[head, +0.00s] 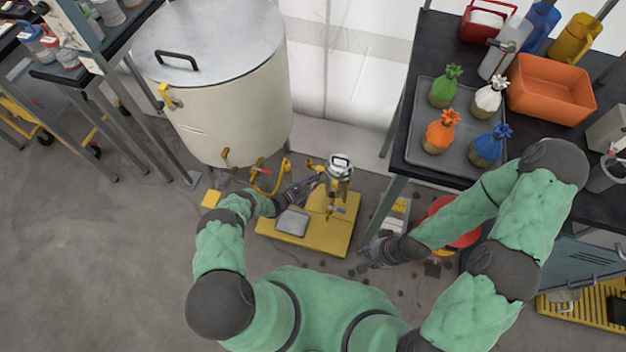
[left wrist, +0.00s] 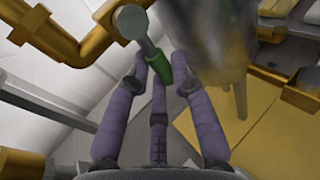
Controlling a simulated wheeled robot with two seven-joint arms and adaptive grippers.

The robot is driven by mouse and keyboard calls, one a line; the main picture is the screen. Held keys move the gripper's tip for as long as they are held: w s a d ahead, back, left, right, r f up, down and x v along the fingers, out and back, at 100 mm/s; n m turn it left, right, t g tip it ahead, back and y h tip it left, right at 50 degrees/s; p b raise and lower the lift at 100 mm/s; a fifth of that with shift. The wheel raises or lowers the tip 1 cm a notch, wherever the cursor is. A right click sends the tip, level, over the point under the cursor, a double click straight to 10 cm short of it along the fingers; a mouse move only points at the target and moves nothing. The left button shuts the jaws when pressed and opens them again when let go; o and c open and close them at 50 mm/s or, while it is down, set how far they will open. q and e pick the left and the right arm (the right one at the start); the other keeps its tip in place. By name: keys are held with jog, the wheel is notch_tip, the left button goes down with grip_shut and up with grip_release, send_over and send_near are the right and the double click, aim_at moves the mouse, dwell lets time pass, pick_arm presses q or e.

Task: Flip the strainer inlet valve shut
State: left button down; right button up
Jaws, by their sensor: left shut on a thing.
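The strainer (head: 340,172) is a metal canister with a shiny lid and yellow pipework, upright over a yellow base plate (head: 270,233). The inlet valve has a grey lever with a green grip (left wrist: 163,58), seen close up in the left wrist view beside a yellow pipe (left wrist: 60,42). My left gripper (head: 311,183) is at the left side of the strainer. In the left wrist view its fingers (left wrist: 160,78) are shut on the green grip. The lever is hidden by size and the gripper in the head view. My right gripper (head: 367,258) is low, right of the plate; its jaw state is unclear.
A large cream tank (head: 235,110) stands behind left, with red-handled valves (head: 264,170) low on it. A dark table (head: 400,165) at right holds a tray of tied sacks and an orange bin (head: 550,88). A red bucket (head: 466,240) stands behind my right forearm.

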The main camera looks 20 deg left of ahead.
pick_arm(q)
jog(key=shift+d, duration=0.2)
dwell(0.4)
jog(key=c, duration=1.3)
grip_release()
jog(key=v, duration=1.2)
jog(key=shift+f, duration=0.2)
